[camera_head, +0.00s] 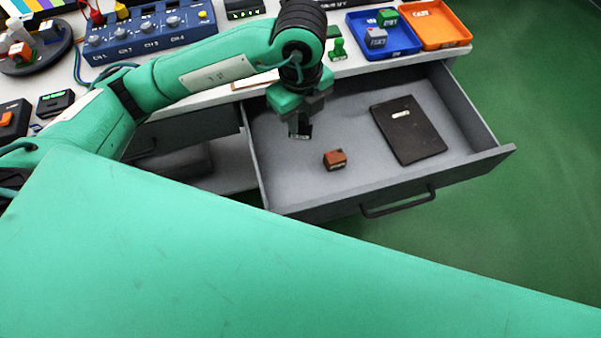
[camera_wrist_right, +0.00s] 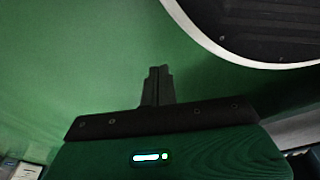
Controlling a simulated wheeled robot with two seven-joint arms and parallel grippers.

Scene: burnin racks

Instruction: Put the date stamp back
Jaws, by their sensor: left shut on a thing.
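My left gripper (camera_head: 300,126) points down over the open grey drawer (camera_head: 295,190), near its left back part. It is shut on a small dark thing (camera_head: 303,133) with a pale lower edge. The fingers hide most of it, so I cannot tell for sure that it is the date stamp. A small brown-orange block (camera_head: 334,159) lies on the drawer floor, apart from the gripper and to its lower right. My right gripper (camera_wrist_right: 158,86) shows in the right wrist view with its fingers together and nothing visible between them, over green floor.
A dark flat folder (camera_head: 408,130) lies in the drawer's right part. On the bench behind are a green stamp-like piece (camera_head: 338,48), a blue tray (camera_head: 385,42) with small blocks, an orange tray (camera_head: 436,25) and a blue knobbed box (camera_head: 150,29). The drawer's middle floor has free room.

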